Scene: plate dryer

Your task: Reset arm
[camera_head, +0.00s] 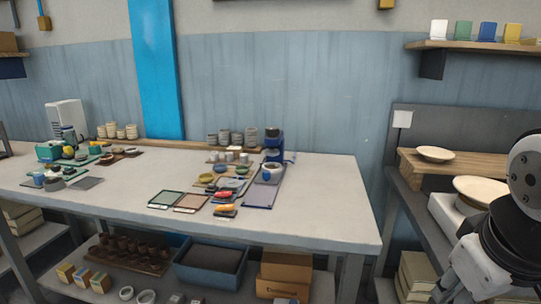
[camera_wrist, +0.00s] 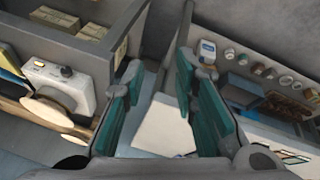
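My gripper (camera_wrist: 160,100) shows in the wrist view with its two teal-padded fingers spread apart. Nothing is between the fingers; the floor and a pale surface show through the gap. In the head view my arm is at the right edge, in front of the right-hand shelf, and the fingertips are not visible there. A plate (camera_head: 435,154) lies on the wooden board of that shelf. A larger plate (camera_head: 482,190) rests on a white device (camera_head: 450,218) beside my arm. Both stand apart from my fingers in the wrist view.
A long white table (camera_head: 320,190) holds cups, small trays and a blue-and-black machine (camera_head: 273,148). Below it are a blue bin (camera_head: 210,258) and a cardboard box (camera_head: 284,272). A wall shelf (camera_head: 470,46) with coloured items is at the upper right. The table's front right area is clear.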

